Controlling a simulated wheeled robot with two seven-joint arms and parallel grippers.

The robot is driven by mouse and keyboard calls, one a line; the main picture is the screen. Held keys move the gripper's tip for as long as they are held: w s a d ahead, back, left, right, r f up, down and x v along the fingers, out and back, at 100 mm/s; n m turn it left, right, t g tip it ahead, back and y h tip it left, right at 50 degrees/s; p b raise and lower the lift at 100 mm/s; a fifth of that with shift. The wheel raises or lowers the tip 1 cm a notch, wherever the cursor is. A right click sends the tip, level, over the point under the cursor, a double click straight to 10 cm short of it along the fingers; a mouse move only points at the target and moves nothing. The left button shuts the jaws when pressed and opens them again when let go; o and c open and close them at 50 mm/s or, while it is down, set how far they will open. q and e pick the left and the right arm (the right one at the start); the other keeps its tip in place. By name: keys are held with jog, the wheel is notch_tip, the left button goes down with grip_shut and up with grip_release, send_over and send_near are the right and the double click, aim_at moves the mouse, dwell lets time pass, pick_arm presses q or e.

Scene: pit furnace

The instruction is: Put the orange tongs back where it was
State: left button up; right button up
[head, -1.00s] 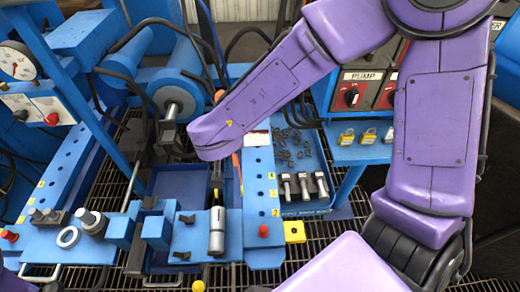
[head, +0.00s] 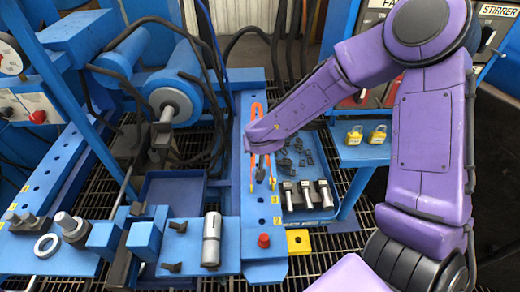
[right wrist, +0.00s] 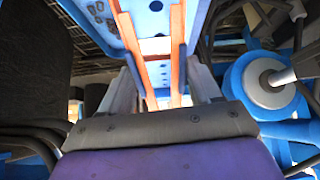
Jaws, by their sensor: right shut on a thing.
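The orange tongs (head: 253,180) are over the blue perforated plate (head: 263,222) in the middle of the head view. Their orange handles show behind my purple right forearm, and their tips point toward the front. My right gripper (right wrist: 156,75) is shut on the tongs. In the right wrist view the two orange legs of the tongs (right wrist: 178,45) run forward between its fingers. My right arm hides the grip and the middle of the tongs in the head view. I cannot tell whether the tongs touch the plate. My left gripper is not in view.
A blue tray (head: 308,216) with dark pieces and several metal cylinders lies right of the plate. A red knob (head: 263,240) and yellow block (head: 298,242) are at the front. Yellow padlocks (head: 378,134) sit at the right.

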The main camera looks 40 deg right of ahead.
jog(key=shift+r, duration=0.15)
jog(key=shift+f, duration=0.2)
jog(key=o, duration=0.6)
jog(key=shift+p+v, duration=2.55)
jog(key=shift+v, duration=3.65)
